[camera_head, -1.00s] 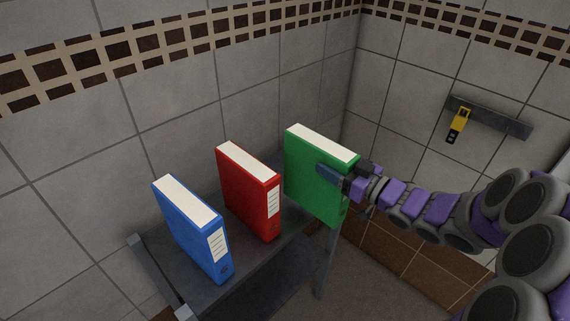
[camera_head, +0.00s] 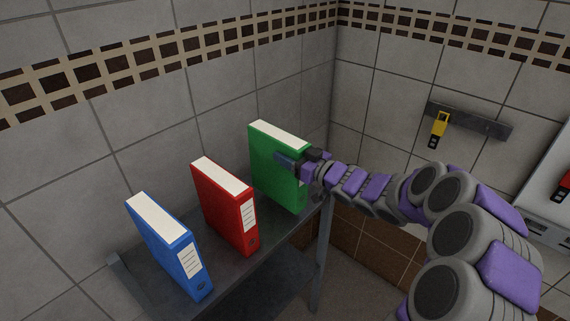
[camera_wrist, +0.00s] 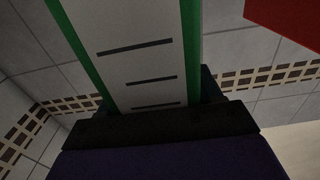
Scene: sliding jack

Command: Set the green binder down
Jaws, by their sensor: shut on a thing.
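The green binder (camera_head: 272,163) stands upright at the far right end of the dark table (camera_head: 229,278), to the right of the red binder. My gripper (camera_head: 292,161) is shut on its near spine edge. Its lower edge is at or just above the tabletop; I cannot tell whether it touches. In the wrist view the green binder (camera_wrist: 143,50) fills the middle, its white label facing the camera, between my gripper's fingers (camera_wrist: 160,105).
A red binder (camera_head: 222,205) and a blue binder (camera_head: 165,245) stand upright on the table to the left. Tiled walls close in behind and at right. A yellow-handled tool (camera_head: 439,126) hangs on a dark wall strip (camera_head: 470,120).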

